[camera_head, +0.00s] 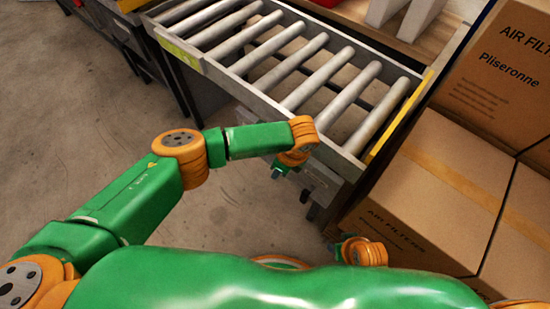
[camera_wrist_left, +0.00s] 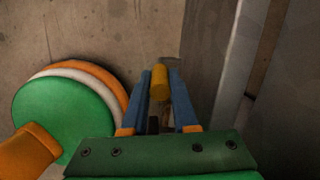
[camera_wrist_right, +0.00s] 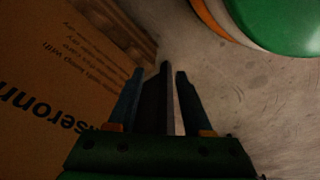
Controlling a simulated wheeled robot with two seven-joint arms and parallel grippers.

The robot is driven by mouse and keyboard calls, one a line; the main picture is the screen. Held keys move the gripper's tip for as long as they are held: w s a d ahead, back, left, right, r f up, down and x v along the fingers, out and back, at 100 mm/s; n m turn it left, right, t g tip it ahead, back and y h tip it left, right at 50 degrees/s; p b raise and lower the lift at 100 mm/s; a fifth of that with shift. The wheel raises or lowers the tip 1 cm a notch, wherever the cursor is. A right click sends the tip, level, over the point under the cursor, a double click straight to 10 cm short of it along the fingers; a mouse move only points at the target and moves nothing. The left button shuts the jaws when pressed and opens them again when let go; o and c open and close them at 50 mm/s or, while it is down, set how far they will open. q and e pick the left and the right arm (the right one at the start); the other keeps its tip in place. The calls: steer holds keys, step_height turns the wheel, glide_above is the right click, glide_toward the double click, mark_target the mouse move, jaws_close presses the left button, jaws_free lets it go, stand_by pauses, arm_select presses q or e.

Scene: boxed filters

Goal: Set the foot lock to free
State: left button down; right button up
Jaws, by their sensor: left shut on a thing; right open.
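In the left wrist view a yellow cylindrical grip (camera_wrist_left: 159,84) on a thin dark metal part sits between the blue fingers of my left gripper (camera_wrist_left: 162,76), which is shut on it. I take it for the foot lock's handle; its setting cannot be read. In the head view my left gripper (camera_head: 290,182) is low at the near end of the roller conveyor (camera_head: 335,158), and the yellow grip is hidden. My right gripper (camera_wrist_right: 160,76) is open, pointing down. A dark upright piece shows between its fingers; I cannot tell whether they touch it.
Large cartons of air filters (camera_head: 430,190) stand close on the right, near my right wrist. A grey post (camera_wrist_left: 235,65) rises right of my left gripper. The concrete floor (camera_head: 90,120) is bare on the left.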

arm_select(q)
steer(key=shift+s+d+f+t+y, duration=0.2)
steer(key=shift+s+d+t+y, duration=0.2)
steer(key=shift+y, duration=0.2)
arm_select(e)
steer(key=shift+s+f, duration=0.2)
steer(key=shift+f, duration=0.3)
arm_select(q)
steer(key=c, duration=1)
jaws_free()
steer(key=shift+w, duration=0.1)
arm_select(e)
steer(key=shift+r, duration=0.1)
arm_select(q)
steer(key=shift+r, duration=0.25)
steer(key=shift+p+v, duration=1.65)
steer(key=shift+v, duration=1.7)
arm_select(e)
steer(key=s+d+f, duration=0.1)
steer(key=s+f, duration=0.3)
steer(key=shift+s+d+f, duration=0.15)
steer(key=shift+d+f, duration=0.05)
steer(key=shift+d, duration=0.05)
arm_select(q)
steer(key=shift+d, duration=0.1)
